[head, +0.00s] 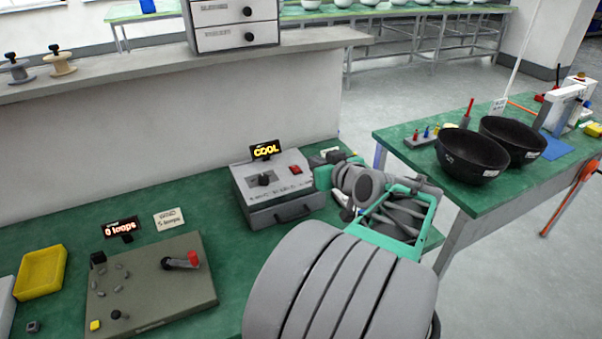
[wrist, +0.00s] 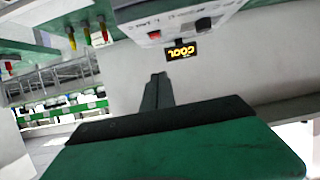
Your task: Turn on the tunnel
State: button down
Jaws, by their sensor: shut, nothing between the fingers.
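The tunnel appears to be the grey box (head: 278,188) on the green bench, with a drawer-like front and handle. Its top carries a black knob (head: 264,179) and a red switch (head: 295,169). A small display (head: 265,149) behind it reads COOL in yellow. In the wrist view the red switch (wrist: 154,35), knob (wrist: 203,23) and COOL display (wrist: 181,52) show at the top, upside down. My gripper (wrist: 158,77) is shut and empty, its fingers apart from the switch in that view. In the head view my arm's end is at the tunnel's right side, fingertips unclear.
A grey-brown board (head: 150,285) with a red-tipped lever, a "0 loops" display (head: 122,228) and a yellow tray (head: 41,272) lie to the left. A wall with a ledge stands behind. Black bowls (head: 472,156) sit on another green table at right.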

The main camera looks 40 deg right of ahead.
jog(key=p, duration=0.1)
send_over(301, 177)
jog(key=f, duration=0.2)
jog(key=w+f, duration=0.1)
jog(key=f, duration=0.2)
jog(key=s+f, duration=0.1)
jog(key=shift+f, duration=0.75)
